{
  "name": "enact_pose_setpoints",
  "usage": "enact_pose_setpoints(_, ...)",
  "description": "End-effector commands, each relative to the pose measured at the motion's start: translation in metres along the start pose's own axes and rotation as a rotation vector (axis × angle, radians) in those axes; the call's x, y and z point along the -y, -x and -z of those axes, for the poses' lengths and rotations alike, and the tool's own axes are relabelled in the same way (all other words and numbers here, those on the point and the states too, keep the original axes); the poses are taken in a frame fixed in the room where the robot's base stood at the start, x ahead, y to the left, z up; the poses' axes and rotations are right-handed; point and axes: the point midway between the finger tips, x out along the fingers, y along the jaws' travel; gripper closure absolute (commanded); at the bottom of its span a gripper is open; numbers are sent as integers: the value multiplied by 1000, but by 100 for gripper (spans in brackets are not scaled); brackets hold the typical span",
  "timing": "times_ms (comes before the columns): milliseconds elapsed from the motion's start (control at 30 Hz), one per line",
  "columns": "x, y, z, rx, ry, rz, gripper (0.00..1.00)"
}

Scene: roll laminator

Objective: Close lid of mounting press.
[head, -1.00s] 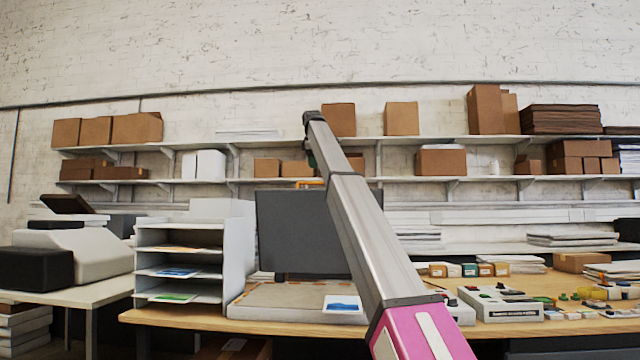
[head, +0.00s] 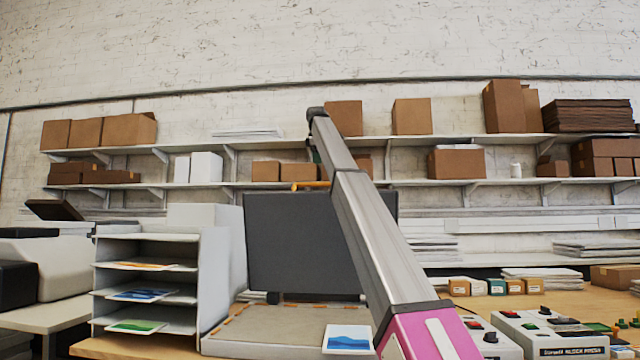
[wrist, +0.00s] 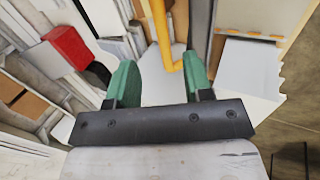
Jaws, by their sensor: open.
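The mounting press has a dark grey lid (head: 300,240) standing raised above its flat grey base (head: 265,328). An orange-yellow handle (head: 308,185) sits along the lid's top edge, partly hidden by my arm. In the wrist view the handle (wrist: 162,35) is a yellow bar reaching down between the green fingers, its bent end near the right finger. My gripper (wrist: 158,75) is open and holds nothing. Whether it touches the handle cannot be told. In the head view my arm hides most of the gripper and the lid's right side.
A blue-and-white print (head: 348,339) lies on the base's front right. A white paper sorter (head: 150,290) stands close left of the press. Boxed controls (head: 550,333) stand on the bench to the right. Wall shelves with cardboard boxes (head: 412,116) run behind.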

Motion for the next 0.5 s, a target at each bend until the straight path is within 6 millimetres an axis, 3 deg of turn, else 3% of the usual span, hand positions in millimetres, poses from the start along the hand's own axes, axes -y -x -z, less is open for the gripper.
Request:
enact_pose_setpoints(167,1,-18,0,0,0,1,53)
enact_pose_setpoints(500,1,-76,0,0,0,1,53)
